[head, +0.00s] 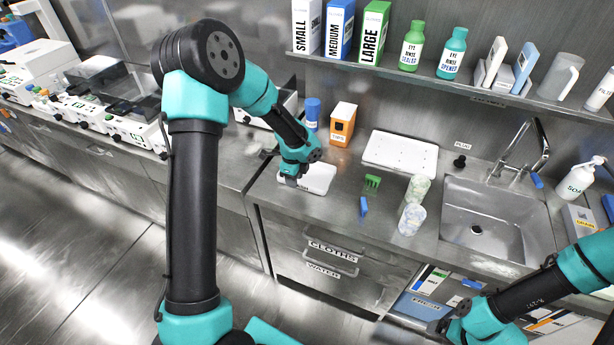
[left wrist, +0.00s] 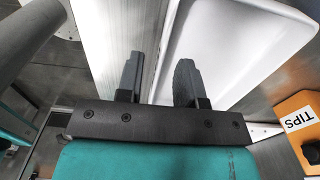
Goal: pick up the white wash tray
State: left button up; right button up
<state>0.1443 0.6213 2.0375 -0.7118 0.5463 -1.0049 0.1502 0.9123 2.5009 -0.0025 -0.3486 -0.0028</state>
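A small white tray (head: 320,178) lies on the steel counter near its front edge. It also fills the upper right of the left wrist view (left wrist: 235,45), with a raised rim and an empty inside. My left gripper (head: 291,181) is at the tray's left end. In the left wrist view its fingers (left wrist: 158,80) are apart, one over the inside of the tray and one outside the rim. The rim runs between them with gaps. My right gripper (head: 447,326) is low at the right, away from the tray, and its fingers are too unclear to read.
An orange tips box (head: 342,125) and a blue bottle (head: 312,113) stand behind the tray. A larger white flat tray (head: 400,153) lies to the right. A green rack (head: 372,182), cups (head: 411,219) and the sink (head: 490,215) are further right. A shelf (head: 420,75) hangs above.

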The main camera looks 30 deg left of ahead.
pick_arm(q)
notch_tip(320, 180, down, 2)
jog(key=shift+f, duration=0.1)
dwell(0.4)
grip_shut()
dwell(0.3)
